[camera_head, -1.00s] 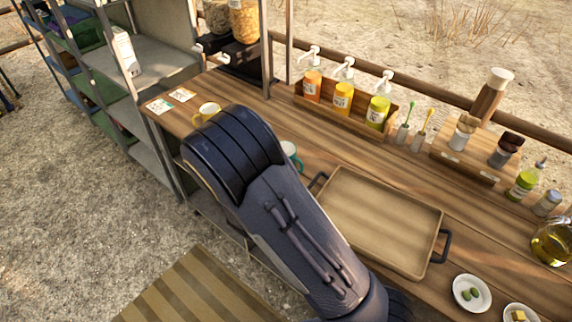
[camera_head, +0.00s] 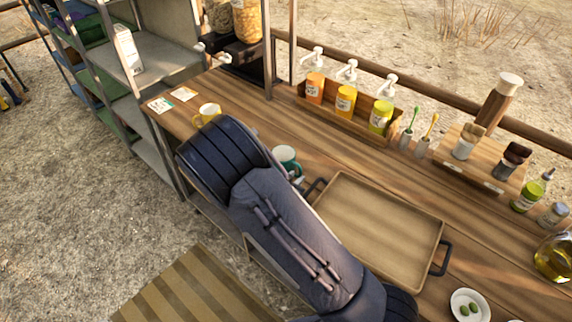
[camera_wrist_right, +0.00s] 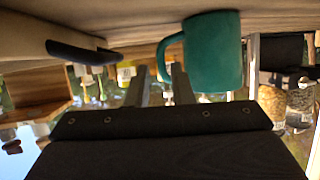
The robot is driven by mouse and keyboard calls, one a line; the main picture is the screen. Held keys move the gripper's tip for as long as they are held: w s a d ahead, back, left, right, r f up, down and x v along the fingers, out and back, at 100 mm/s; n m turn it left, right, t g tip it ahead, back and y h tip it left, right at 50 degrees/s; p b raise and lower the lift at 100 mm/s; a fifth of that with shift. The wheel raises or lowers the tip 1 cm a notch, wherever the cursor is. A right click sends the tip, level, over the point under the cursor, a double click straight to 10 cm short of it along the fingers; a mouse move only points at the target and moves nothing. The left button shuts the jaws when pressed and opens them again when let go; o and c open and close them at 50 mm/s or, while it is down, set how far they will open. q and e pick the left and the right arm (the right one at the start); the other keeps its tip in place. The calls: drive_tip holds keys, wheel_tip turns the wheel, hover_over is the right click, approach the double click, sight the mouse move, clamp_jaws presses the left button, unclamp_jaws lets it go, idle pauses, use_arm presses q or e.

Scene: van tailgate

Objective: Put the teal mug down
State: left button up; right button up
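The teal mug (camera_head: 287,157) stands upright on the wooden counter, left of the tray, partly hidden by my right arm in the head view. In the right wrist view, which is upside down, the teal mug (camera_wrist_right: 213,52) has its base against the counter surface and its handle toward my fingers. My right gripper (camera_wrist_right: 161,75) has its two fingers apart, with the handle close to the fingertips; I cannot tell whether they touch it. In the head view the right gripper is mostly hidden behind my forearm. My left gripper is not in view.
A tray (camera_head: 375,222) with dark handles lies right of the mug. A yellow mug (camera_head: 207,114) and cards (camera_head: 160,105) are to the left. A wooden box (camera_head: 345,112) of pump bottles stands behind. Counter between the mug and box is clear.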

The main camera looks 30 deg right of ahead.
sight(300, 171)
drive_tip(key=p+x, duration=0.1)
drive_tip(key=x, duration=0.4)
drive_tip(key=shift+w+r, duration=0.1)
drive_tip(key=shift+r, duration=0.05)
clamp_jaws()
